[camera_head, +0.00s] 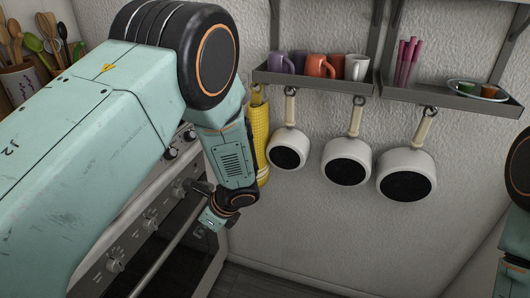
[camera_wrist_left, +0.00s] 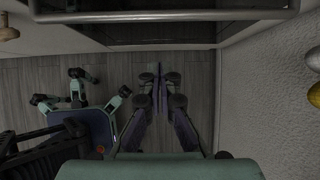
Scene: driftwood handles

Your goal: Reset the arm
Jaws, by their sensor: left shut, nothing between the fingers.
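My left arm (camera_head: 90,140) comes in from the left in the head view, large and pale green, and bends down at a black joint. Its wrist and left gripper (camera_head: 210,221) hang low in front of the oven, beside the oven handle (camera_head: 168,246); I cannot tell if they touch it. In the left wrist view the left gripper (camera_wrist_left: 160,88) has its fingers together and empty, above the dark floor. Only part of my right arm (camera_head: 518,170) shows at the right edge of the head view; its gripper is out of view.
The oven (camera_head: 180,265) with knobs stands behind the left arm. White pans (camera_head: 347,160) hang below a shelf with mugs (camera_head: 318,65); a second shelf (camera_head: 440,93) holds a plate. A yellow cloth (camera_head: 260,130) hangs near the forearm. The floor (camera_wrist_left: 35,75) below looks clear beside my legs.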

